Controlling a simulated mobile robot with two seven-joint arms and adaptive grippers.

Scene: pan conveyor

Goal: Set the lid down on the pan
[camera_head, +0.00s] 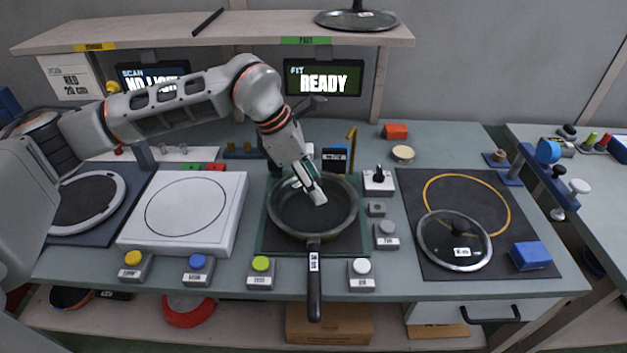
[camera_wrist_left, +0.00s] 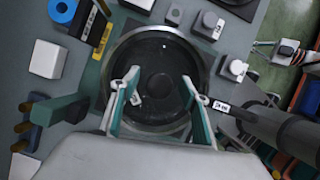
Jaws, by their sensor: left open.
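The pan (camera_head: 322,218) sits in the middle of the bench on a dark square plate, its black handle (camera_head: 314,285) pointing towards me. The glass lid (camera_head: 455,246), with a dark knob and a white label, lies flat on the black mat at right, across the yellow ring's lower edge. My left gripper (camera_head: 312,192) is over the pan, open and with no lid in it. In the left wrist view its two fingers (camera_wrist_left: 158,92) stand apart with the pan (camera_wrist_left: 152,119) beyond them. I cannot tell whether the fingertips touch the pan.
A blue block (camera_head: 530,256) lies right of the lid. A white plate unit (camera_head: 187,212) stands left of the pan. Buttons line the front edge and stand right of the pan. Another lid (camera_head: 357,20) rests on the top shelf. The screen (camera_head: 324,82) reads READY.

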